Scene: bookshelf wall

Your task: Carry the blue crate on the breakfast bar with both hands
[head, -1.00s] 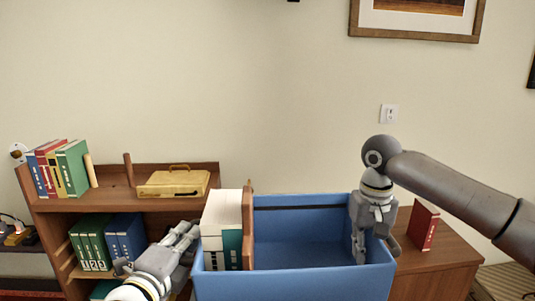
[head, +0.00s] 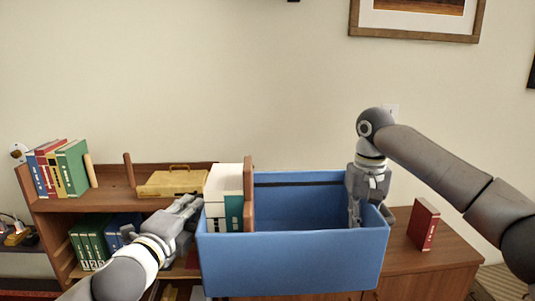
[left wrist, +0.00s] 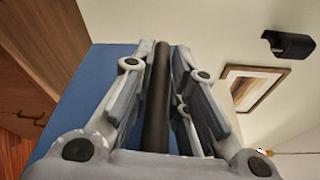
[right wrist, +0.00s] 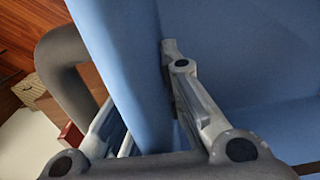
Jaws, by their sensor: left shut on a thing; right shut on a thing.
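The blue crate (head: 292,262) is in the middle of the head view, raised in front of the wooden shelf unit, and looks about level. White and teal books (head: 223,195) stand in its left part beside a brown wooden piece (head: 249,195); the right part looks empty. My left gripper (head: 190,208) is at the crate's left end; in the left wrist view its fingers (left wrist: 165,60) are shut on a dark bar next to the blue wall. My right gripper (head: 357,215) is shut on the right wall, with one finger inside; the right wrist view shows the wall between its fingers (right wrist: 148,95).
The shelf unit (head: 110,201) behind holds upright books (head: 60,170) and a yellow case (head: 176,181) on top, with more books below. A red book (head: 423,225) stands on the brown cabinet top (head: 445,252) at right. No breakfast bar is recognisable.

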